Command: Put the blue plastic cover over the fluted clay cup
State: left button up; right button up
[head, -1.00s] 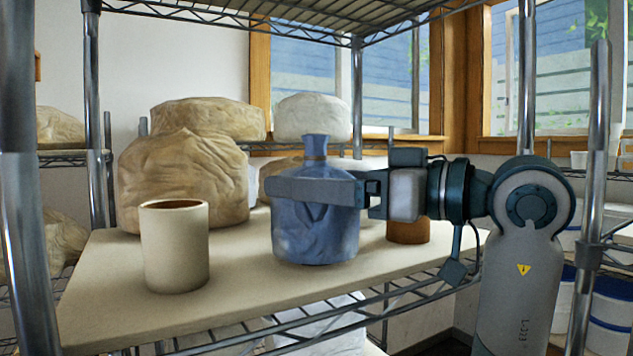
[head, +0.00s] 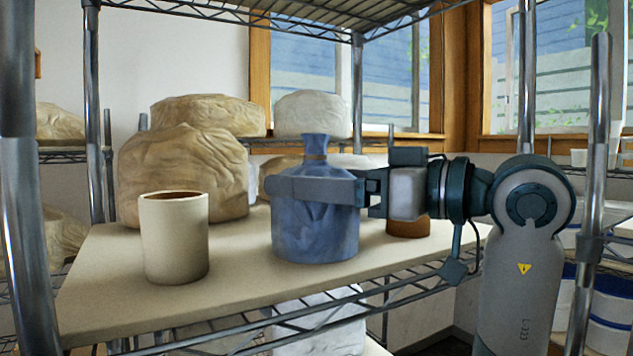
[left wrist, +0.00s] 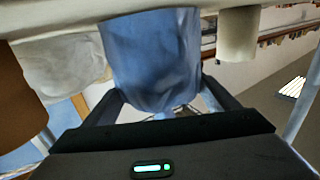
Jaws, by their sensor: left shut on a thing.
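The blue plastic cover (head: 316,232) is upright, bottle-shaped with a narrow neck, above the pale shelf board; I cannot tell whether its lower rim touches the board. My left gripper (head: 318,189) is shut on it; its arm shows from the right in the head view. In the left wrist view the cover (left wrist: 152,60) sits between the two fingers. A cream cup (head: 175,240) stands left of it, apart. A brown pot (head: 408,228) stands behind the gripper, partly hidden. I make out no fluting on either; anything inside the cover is hidden.
The shelf board (head: 230,290) is bare along its front. Large wrapped lumps (head: 185,170) stand behind the cup and cover. Metal posts (head: 17,200) rise at the near left and right (head: 592,180), and a wire shelf hangs overhead.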

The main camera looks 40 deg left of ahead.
pick_arm(q)
jog(key=shift+f, duration=0.2)
pick_arm(e)
jog(key=shift+f, duration=0.2)
pick_arm(q)
jog(key=o, duration=1)
jog(key=shift+o, duration=0.2)
jog(key=shift+d, duration=0.1)
jog(key=shift+w+d+b, duration=0.15)
jog(key=shift+d+b, duration=0.3)
jog(key=shift+d, duration=0.1)
jog(key=b+v, duration=0.3)
jog(key=v, duration=0.4)
jog(key=shift+d+f, duration=0.1)
jog(key=shift+d, duration=0.2)
jog(key=b+v, duration=0.2)
jog(key=v, duration=0.6)
jog(key=shift+d+r, duration=0.2)
jog(key=shift+d, duration=0.05)
pick_arm(e)
jog(key=w+a+f+t, duration=0.2)
jog(key=w+a+f, duration=0.1)
jog(key=w, duration=0.5)
jog(key=shift+w+a+y, duration=0.25)
jog(key=shift+w+y, duration=0.05)
jog(key=shift+y, duration=0.1)
pick_arm(q)
jog(key=shift+w, duration=0.1)
